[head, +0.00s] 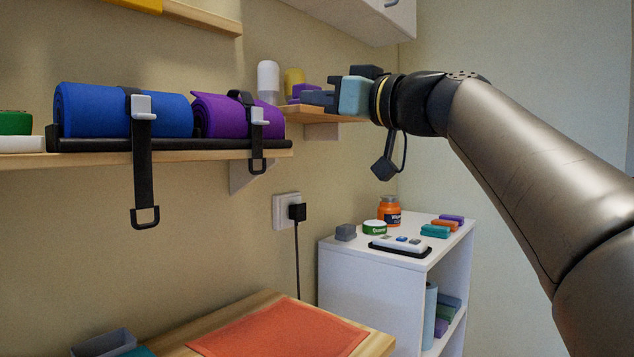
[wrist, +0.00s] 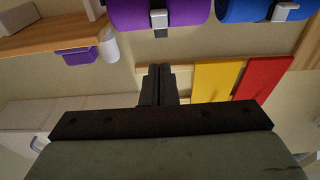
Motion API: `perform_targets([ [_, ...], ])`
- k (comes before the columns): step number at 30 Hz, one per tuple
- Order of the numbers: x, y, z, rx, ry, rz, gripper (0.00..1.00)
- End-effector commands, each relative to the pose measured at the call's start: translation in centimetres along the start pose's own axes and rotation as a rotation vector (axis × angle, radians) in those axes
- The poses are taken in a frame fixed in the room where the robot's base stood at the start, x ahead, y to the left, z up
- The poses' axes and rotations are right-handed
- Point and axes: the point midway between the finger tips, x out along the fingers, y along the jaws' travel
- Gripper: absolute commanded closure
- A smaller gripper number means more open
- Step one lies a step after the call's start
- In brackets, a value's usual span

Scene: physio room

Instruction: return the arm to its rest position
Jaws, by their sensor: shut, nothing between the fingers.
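My arm reaches in from the right in the head view, and its end with my gripper (head: 353,95) is in front of the small corner shelf. In the wrist view my gripper's two dark fingers (wrist: 159,72) lie close together with nothing between them. In the head view the fingertips are hard to tell from the dark things behind them.
A wall shelf (head: 200,153) holds a strapped blue roll (head: 85,110) and purple roll (head: 215,117). The corner shelf (head: 300,113) carries a white bottle (head: 268,80). A white cabinet (head: 350,270) with small items stands below. An orange mat (head: 285,332) lies on the wooden table.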

Motion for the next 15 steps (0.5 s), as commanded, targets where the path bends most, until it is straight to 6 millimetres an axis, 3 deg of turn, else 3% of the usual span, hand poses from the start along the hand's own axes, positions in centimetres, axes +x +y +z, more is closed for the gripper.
perform_targets([
  [4, 0.4, 0.5, 0.5, 0.042, -0.063, 0.020, 1.00],
  [7, 0.7, 1.1, 2.4, 0.129, -0.195, 0.065, 1.00],
  [11, -0.6, 1.6, 7.2, 0.287, -0.448, 0.164, 1.00],
  [15, -4.6, 0.6, 12.9, 0.442, -0.727, 0.289, 1.00],
])
